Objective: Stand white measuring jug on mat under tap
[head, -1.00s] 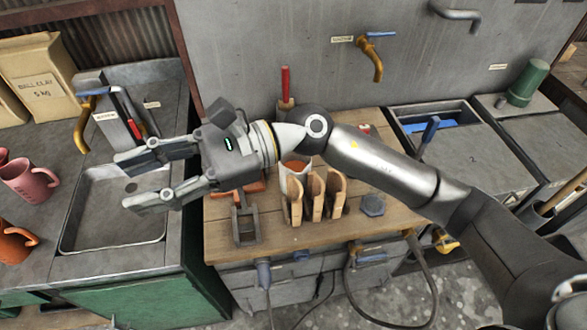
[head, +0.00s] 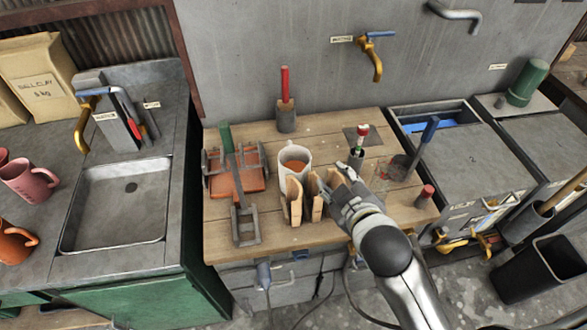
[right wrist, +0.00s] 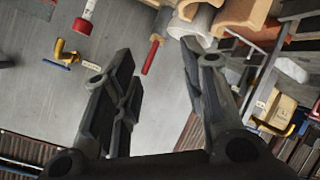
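The white measuring jug (head: 300,153), with orange-brown showing inside, stands on the wooden bench behind the upright wooden pieces, which hide its lower part. A pale curved side, apparently the jug (right wrist: 197,22), shows by the right fingertip in the right wrist view. A dark square mat (head: 349,134) lies near the wall, below the brass tap (head: 376,68) with a blue lever. My right gripper (head: 340,187) is right of and nearer than the jug, over the wooden pieces. Its fingers (right wrist: 158,55) are apart with nothing held between them. My left gripper is not in view.
Upright wooden pieces (head: 294,202) stand in front of the jug. A red-handled tool (head: 285,100) stands behind it. A red-topped item (head: 360,137) is beside the mat. A terracotta slab (head: 240,180) lies left. A sink (head: 118,205) is farther left.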

